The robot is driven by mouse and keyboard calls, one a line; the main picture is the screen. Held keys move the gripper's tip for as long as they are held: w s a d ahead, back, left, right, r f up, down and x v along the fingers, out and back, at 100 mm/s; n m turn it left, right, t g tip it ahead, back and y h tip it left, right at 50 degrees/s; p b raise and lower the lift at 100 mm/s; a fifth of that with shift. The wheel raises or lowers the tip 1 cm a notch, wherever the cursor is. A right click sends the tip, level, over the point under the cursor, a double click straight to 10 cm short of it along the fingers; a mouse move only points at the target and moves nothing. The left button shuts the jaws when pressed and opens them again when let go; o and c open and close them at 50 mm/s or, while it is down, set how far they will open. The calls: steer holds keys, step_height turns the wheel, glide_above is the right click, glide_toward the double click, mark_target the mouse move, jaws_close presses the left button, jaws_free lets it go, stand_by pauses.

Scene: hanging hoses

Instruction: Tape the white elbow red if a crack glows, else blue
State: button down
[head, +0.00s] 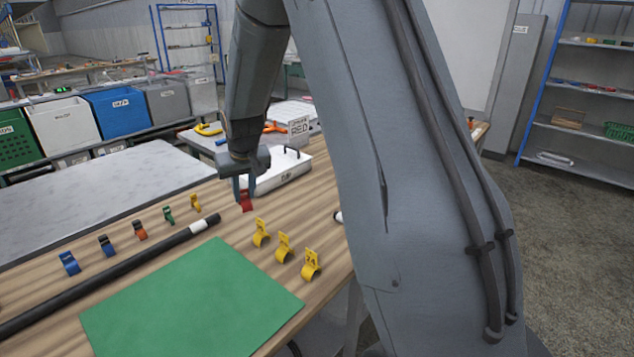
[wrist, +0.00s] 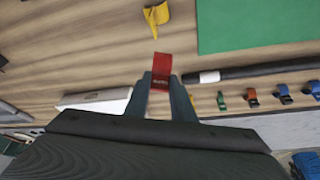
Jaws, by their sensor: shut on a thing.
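My gripper (head: 244,186) points down over the wooden table and is shut on a red tape clip (head: 246,201). In the wrist view the red clip (wrist: 162,70) stands out between the two fingers (wrist: 163,97). It looks at or just above the table top; I cannot tell which. A black hose (head: 110,270) with a white band near its end (head: 205,224) lies on the table. A blue clip (head: 69,263) and another blue clip (head: 106,245) stand in a row behind the hose. No white elbow or glowing crack can be made out; my arm hides part of the table.
An orange clip (head: 139,230), a green clip (head: 168,215) and several yellow clips (head: 284,247) stand on the table. A green mat (head: 190,305) lies in front.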

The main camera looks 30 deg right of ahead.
steer(key=s+d+f+m+g+h+p, duration=0.1)
steer(key=s+d+m+p, duration=0.1)
steer(key=d+m, duration=0.35)
steer(key=s+d+m+h+p, duration=0.2)
steer(key=d, duration=0.7)
steer(key=m+g+h+p, duration=0.1)
steer(key=m+g+p, duration=0.1)
steer(key=m, duration=0.4)
glide_above(342, 215)
steer(key=shift+w+d+f, duration=0.1)
steer(key=shift+d+f, duration=0.05)
steer(key=shift+f, duration=0.05)
steer(key=shift+b, duration=0.55)
steer(key=shift+f+b, duration=1.5)
steer(key=shift+f, duration=0.05)
steer(key=shift+f+b, duration=0.35)
steer(key=shift+b, duration=0.2)
steer(key=shift+f+b, duration=0.1)
steer(key=shift+b, duration=0.45)
steer(key=shift+f+b, duration=1.65)
steer(key=shift+b, duration=0.15)
